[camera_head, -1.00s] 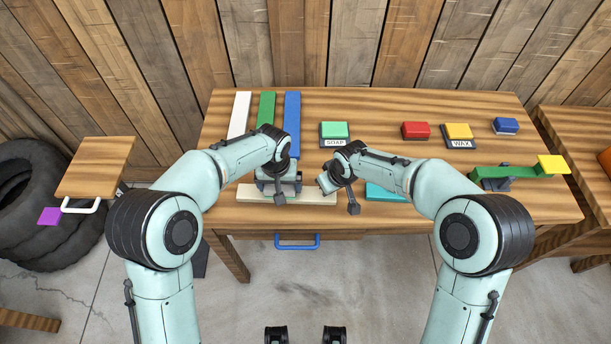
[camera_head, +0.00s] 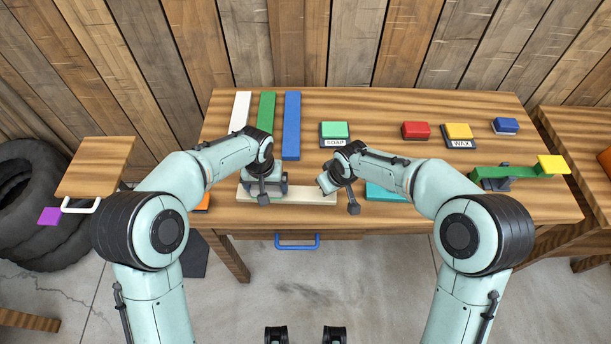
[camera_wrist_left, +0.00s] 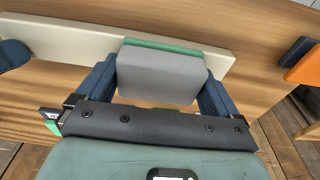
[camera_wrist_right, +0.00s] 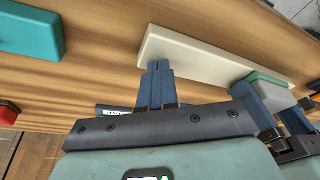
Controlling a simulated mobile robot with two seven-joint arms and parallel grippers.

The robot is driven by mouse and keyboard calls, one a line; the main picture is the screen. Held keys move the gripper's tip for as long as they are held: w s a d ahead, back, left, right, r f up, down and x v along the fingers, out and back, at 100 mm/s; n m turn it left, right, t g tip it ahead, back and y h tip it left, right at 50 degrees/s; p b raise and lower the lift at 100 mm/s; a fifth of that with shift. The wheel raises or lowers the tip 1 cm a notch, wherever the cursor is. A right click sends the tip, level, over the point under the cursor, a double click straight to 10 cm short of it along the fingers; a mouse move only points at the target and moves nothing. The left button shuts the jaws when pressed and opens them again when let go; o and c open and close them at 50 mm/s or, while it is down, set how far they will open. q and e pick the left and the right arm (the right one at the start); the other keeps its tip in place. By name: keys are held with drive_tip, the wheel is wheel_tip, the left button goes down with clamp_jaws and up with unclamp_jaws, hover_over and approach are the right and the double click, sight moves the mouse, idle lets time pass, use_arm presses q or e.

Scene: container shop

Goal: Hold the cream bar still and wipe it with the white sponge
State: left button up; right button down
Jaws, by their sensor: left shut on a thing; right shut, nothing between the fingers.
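The cream bar (camera_head: 305,196) lies lengthwise along the front of the workbench. My left gripper (camera_head: 263,189) is shut on the white sponge (camera_wrist_left: 158,78), which looks pale grey with a green layer underneath. The sponge sits over the bar near its left end, green side down, and seems to rest on it. The sponge also shows in the right wrist view (camera_wrist_right: 270,94). My right gripper (camera_head: 326,186) is shut and empty at the bar's right end. Its fingertips (camera_wrist_right: 157,68) overlap the bar's edge; whether they press on it is unclear.
A teal block (camera_head: 385,193) lies right of my right gripper. An orange thing (camera_head: 202,203) is at the front left edge. White (camera_head: 240,112), green (camera_head: 266,110) and blue (camera_head: 291,125) bars lie behind. The soap block (camera_head: 334,131) and a green beam (camera_head: 520,172) are farther off.

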use_arm(q)
drive_tip(key=shift+a+f, duration=0.2)
use_arm(e)
drive_tip(key=shift+s+f, duration=0.2)
drive_tip(key=shift+f, duration=0.15)
use_arm(q)
drive_tip(key=shift+s+d+f, duration=0.15)
drive_tip(key=shift+d+f, duration=0.05)
drive_tip(key=shift+d, duration=0.85)
drive_tip(key=shift+s+d+f, duration=0.1)
drive_tip(key=shift+d+f, duration=0.05)
drive_tip(key=shift+d, duration=0.9)
drive_tip(key=shift+w+r, duration=0.15)
drive_tip(key=shift+r, duration=3.05)
drive_tip(key=shift+r, duration=0.1)
use_arm(e)
drive_tip(key=shift+d+r, duration=0.1)
